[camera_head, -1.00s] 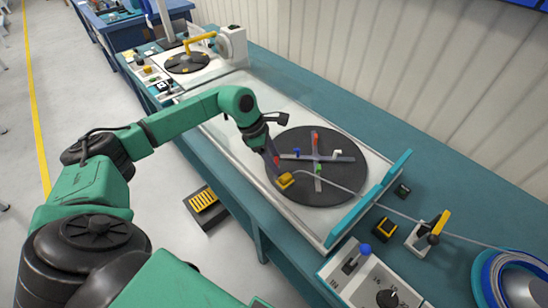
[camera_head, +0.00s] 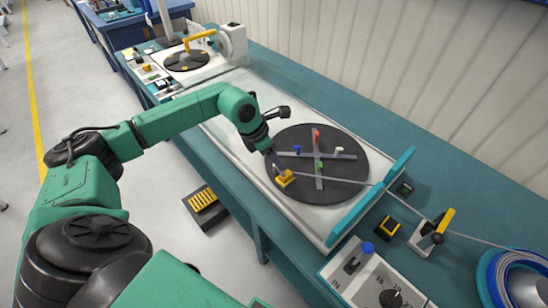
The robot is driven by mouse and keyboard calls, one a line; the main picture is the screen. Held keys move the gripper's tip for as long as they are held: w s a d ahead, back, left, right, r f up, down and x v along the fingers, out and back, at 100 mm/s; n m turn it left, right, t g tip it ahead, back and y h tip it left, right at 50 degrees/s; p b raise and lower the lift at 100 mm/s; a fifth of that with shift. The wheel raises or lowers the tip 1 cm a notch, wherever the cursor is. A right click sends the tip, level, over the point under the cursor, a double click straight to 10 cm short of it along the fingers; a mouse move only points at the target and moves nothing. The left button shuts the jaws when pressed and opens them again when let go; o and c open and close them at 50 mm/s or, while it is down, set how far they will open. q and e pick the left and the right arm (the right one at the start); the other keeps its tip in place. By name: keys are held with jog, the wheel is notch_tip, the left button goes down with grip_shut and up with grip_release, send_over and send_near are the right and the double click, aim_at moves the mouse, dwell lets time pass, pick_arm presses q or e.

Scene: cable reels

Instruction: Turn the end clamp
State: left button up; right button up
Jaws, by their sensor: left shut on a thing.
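A yellow clamp (camera_head: 285,179) is at the near left edge of the dark round reel disc (camera_head: 345,181). A thin grey cable (camera_head: 405,204) runs from the clamp side across the disc to the right. My left gripper (camera_head: 278,168) comes down from the left and is shut on the yellow clamp. Its fingers hide part of the clamp, and I cannot tell whether the clamp touches the disc. The disc carries a grey cross with small red, blue, white and green pegs. My right gripper is out of view.
A teal guard (camera_head: 372,204) stands along the disc's right side. Beyond it are a stand with a yellow lever (camera_head: 445,220), a black-and-yellow block (camera_head: 387,229), a control panel (camera_head: 345,277) and a blue-white cable coil (camera_head: 493,273). Another reel station (camera_head: 187,60) stands behind.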

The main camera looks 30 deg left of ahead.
pick_arm(q)
jog(key=shift+w+d+r+n+t+y+b, duration=0.1)
jog(key=shift+n+t+y+b, duration=0.25)
jog(key=shift+n, duration=0.45)
jog(key=shift+r+n+t+y+b, duration=0.15)
jog(key=shift+n+b, duration=0.3)
jog(key=shift+n, duration=0.35)
jog(key=shift+f, duration=0.1)
jog(key=o, duration=1.1)
jog(key=shift+o, duration=1.3)
jog(key=b+v, duration=0.2)
jog(key=v, duration=1.2)
jog(key=shift+r, duration=0.3)
